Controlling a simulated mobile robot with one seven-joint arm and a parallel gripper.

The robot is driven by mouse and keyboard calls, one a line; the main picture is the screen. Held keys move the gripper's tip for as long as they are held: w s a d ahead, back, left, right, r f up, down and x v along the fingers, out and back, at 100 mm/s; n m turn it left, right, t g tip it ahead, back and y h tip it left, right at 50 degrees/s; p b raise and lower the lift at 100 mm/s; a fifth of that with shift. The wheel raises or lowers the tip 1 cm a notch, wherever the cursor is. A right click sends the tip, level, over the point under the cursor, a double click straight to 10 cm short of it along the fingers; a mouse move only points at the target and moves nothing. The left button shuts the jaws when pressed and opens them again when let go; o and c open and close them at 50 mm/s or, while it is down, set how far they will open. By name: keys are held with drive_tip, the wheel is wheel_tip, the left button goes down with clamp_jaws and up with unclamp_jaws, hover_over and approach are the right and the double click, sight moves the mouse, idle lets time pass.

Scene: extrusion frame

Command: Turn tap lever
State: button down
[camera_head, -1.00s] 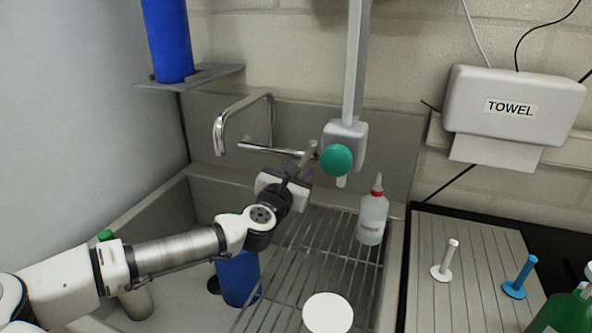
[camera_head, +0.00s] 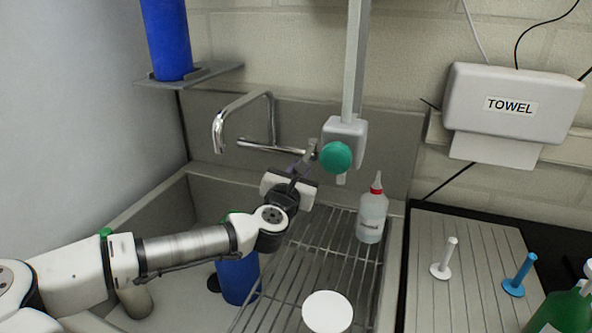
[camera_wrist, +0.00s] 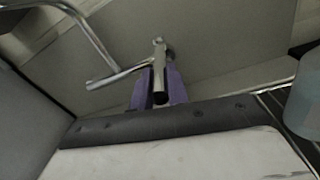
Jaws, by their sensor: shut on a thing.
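The chrome tap (camera_head: 243,122) is on the back wall of the sink, with a curved spout and a horizontal bar. Its lever (camera_head: 311,149) sticks out at the bar's right end. In the wrist view the lever (camera_wrist: 159,76) points toward me between two purple fingers. My gripper (camera_head: 300,168) is at the lever, and it also shows in the wrist view (camera_wrist: 158,90), shut on the lever with a finger on each side. In the head view the fingertips are small and partly hidden by the gripper body.
A green knob (camera_head: 335,157) on a grey wall unit is just right of the lever. A wire rack (camera_head: 300,262) with a red-capped bottle (camera_head: 372,213) and a white disc (camera_head: 327,312) lies below. A blue cylinder (camera_head: 238,278) stands in the sink (camera_head: 150,203).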

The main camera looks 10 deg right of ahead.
drive_tip(key=s+d+n+t+y+b, duration=0.1)
drive_tip(key=d+n+t+y+b, duration=0.1)
drive_tip(key=d+n+y, duration=0.3)
drive_tip(key=shift+s+d+y+b, duration=0.4)
drive_tip(key=shift+d+y, duration=0.2)
drive_tip(key=shift+y, duration=1.1)
drive_tip(key=shift+n, duration=0.3)
drive_tip(key=shift+r, duration=0.1)
drive_tip(key=c, duration=1.4)
unclamp_jaws()
drive_tip(key=shift+o, duration=0.2)
drive_tip(key=s+b, duration=0.3)
drive_tip(key=s, duration=1)
drive_tip(key=shift+s+a+b, duration=0.25)
drive_tip(key=shift+s+b, duration=0.15)
